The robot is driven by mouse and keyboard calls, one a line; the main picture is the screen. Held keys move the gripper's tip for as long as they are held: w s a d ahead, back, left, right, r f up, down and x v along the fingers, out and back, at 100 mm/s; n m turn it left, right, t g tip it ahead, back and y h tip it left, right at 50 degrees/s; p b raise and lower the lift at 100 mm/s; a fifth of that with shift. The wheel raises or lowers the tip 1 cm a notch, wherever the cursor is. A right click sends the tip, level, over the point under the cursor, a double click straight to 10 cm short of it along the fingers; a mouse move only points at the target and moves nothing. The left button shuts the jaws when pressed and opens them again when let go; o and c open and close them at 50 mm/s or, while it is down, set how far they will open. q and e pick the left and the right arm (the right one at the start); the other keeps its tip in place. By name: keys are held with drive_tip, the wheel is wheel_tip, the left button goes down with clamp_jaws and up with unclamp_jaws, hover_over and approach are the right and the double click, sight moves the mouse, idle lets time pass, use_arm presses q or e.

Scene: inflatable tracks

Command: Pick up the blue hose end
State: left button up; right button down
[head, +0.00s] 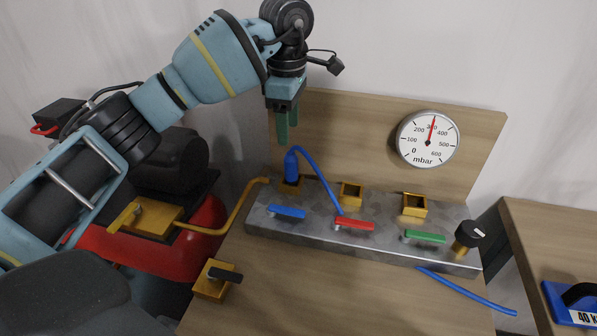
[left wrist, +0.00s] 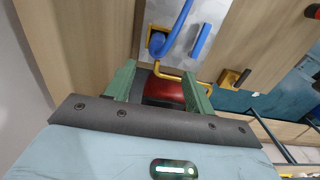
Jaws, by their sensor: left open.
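The blue hose end (head: 291,165), a thick blue cylinder, stands upright at the left yellow socket (head: 290,187) on the grey metal manifold (head: 380,240). A thin blue hose (head: 318,172) arches from its top down to the right, behind the red lever. The hose end also shows in the left wrist view (left wrist: 158,46), beyond the fingertips. My left gripper (head: 287,135) points down with its green fingers apart and empty, just above the hose end and not touching it. Its fingers also show in the left wrist view (left wrist: 158,74). My right gripper is not in view.
The manifold carries blue (head: 286,212), red (head: 355,224) and green (head: 425,236) levers and a black knob (head: 468,234). A wooden backboard (head: 350,115) with a pressure gauge (head: 427,139) rises behind. A yellow pipe (head: 240,208) runs left. Another blue hose (head: 470,291) lies at front right.

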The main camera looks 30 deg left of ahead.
sight(291, 166)
use_arm(q)
drive_tip(key=shift+w, duration=0.2)
drive_tip(key=shift+s+f, duration=0.1)
drive_tip(key=shift+f, duration=3.3)
drive_tip(key=shift+f+p, duration=0.3)
drive_tip(key=shift+f, duration=2.25)
drive_tip(key=shift+w, duration=0.2)
drive_tip(key=c, duration=1.1)
drive_tip(key=shift+r, duration=0.1)
